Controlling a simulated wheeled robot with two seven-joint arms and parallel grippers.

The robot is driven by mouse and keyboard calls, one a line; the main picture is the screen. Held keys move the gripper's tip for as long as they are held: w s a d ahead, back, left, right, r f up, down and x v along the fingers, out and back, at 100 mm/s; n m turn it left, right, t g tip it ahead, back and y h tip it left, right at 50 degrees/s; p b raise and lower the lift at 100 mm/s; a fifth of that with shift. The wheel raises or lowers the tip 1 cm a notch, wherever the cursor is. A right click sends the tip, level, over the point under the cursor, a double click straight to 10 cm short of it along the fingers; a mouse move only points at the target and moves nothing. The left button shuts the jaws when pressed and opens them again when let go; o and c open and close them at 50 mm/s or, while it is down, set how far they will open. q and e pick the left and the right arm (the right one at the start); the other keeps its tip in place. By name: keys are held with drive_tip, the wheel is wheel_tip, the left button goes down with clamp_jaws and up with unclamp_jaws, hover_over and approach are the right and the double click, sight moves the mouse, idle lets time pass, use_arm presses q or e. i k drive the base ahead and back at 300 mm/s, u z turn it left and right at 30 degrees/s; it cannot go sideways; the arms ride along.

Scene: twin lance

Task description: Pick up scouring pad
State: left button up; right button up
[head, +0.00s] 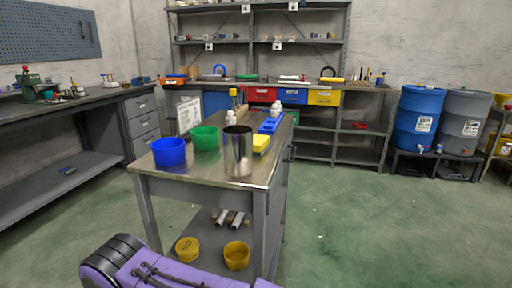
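A small yellow block (261,144) lies on the metal top of the workbench cart (215,180), just right of a tall steel cylinder (238,151). It may be the scouring pad, but it is too small to tell for sure. The cylinder stands close to it on the left. Neither of my grippers shows; only a purple and black part, probably my own arm, shows at the bottom left, in front of the cart.
A blue bowl (169,152) and a green cup (206,138) stand left of the cylinder. A blue tray (270,123) and white bottles (276,109) are behind the yellow block. Yellow containers (236,256) sit on the lower shelf. Green floor (385,225) is clear at right.

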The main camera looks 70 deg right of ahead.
sight(261, 142)
drive_tip(key=k, duration=0.95)
drive_tip(key=z, duration=1.4)
drive_tip(key=i, duration=0.15)
drive_tip(key=u, duration=0.1)
